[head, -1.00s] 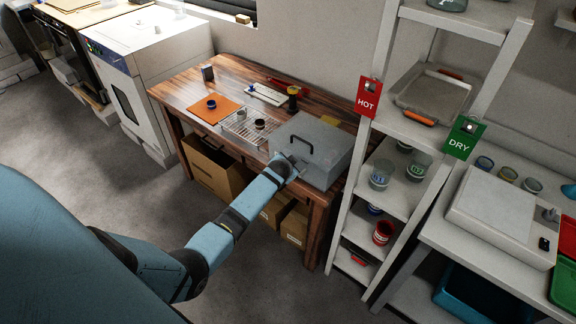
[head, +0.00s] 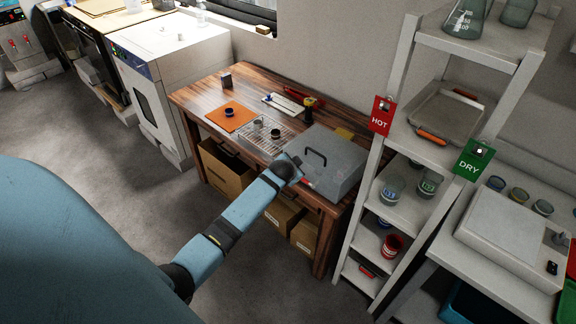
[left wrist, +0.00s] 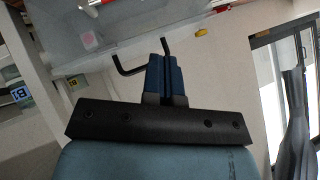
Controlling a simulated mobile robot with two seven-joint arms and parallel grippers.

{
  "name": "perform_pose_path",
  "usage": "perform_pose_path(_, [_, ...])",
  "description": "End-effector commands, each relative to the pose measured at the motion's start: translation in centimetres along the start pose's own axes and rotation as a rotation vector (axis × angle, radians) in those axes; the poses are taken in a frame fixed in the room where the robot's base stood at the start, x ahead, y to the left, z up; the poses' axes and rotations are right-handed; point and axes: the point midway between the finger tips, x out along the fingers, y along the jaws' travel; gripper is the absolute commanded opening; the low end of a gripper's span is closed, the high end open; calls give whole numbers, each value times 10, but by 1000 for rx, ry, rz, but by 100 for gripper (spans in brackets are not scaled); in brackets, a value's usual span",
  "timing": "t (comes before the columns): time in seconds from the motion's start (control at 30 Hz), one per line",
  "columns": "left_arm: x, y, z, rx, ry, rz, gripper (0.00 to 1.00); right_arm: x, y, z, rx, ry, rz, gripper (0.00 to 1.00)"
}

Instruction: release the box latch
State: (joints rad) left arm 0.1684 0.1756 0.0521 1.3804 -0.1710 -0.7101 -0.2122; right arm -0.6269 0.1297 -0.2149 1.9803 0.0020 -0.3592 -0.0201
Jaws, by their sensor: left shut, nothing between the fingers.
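The grey box (head: 337,161) with a black handle on its lid sits at the right end of the wooden table. Its lid looks shut. My left gripper (head: 294,160) is at the box's left front edge, overlapping it in the head view; I cannot tell whether they touch. In the left wrist view the gripper's blue fingers (left wrist: 164,72) are together and empty, with the black handle (left wrist: 128,69) showing behind them. A small reddish patch (head: 307,182) shows on the box's front beside the gripper. I cannot make out the latch clearly. My right gripper is not in view.
A wire rack (head: 250,138) with small dark cups and an orange mat (head: 241,120) lie left of the box on the table (head: 191,96). A white shelf ladder (head: 390,112) stands close at the right. Cardboard boxes (head: 225,172) fill the space below.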

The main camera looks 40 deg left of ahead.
Motion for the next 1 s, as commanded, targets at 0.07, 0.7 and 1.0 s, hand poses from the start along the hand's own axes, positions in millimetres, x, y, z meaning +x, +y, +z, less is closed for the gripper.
perform_pose_path(0.07, [-12,-4,2,2,1,-1,0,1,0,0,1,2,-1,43])
perform_pose_path(0.7, [-31,-11,2,0,0,0,0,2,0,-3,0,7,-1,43])
perform_pose_path(1.0, [-39,7,13,2,13,20,0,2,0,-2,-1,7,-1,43])
